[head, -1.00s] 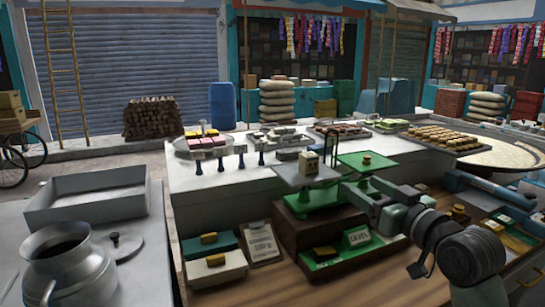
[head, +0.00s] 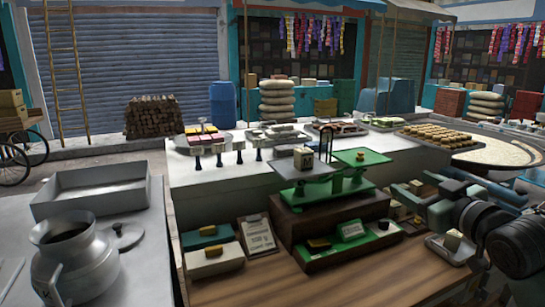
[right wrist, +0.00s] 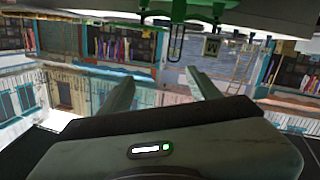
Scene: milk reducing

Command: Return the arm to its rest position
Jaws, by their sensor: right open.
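My right gripper (head: 417,190) is at the right of the head view, to the right of the green balance scale (head: 330,188) and apart from it. Its arm comes in from the right edge. In the right wrist view the two fingers of my right gripper (right wrist: 163,92) are spread wide with nothing between them. That view is upside down, and part of the green scale (right wrist: 178,12) shows at its top. My left gripper is not in view.
The scale stands on a brown wooden block (head: 290,228) on the counter. A small metal tray (head: 455,255) with a pale piece in it lies below my right arm. A metal milk can (head: 75,270) and an empty tray (head: 95,195) stand at the left. The wooden counter front (head: 340,285) is clear.

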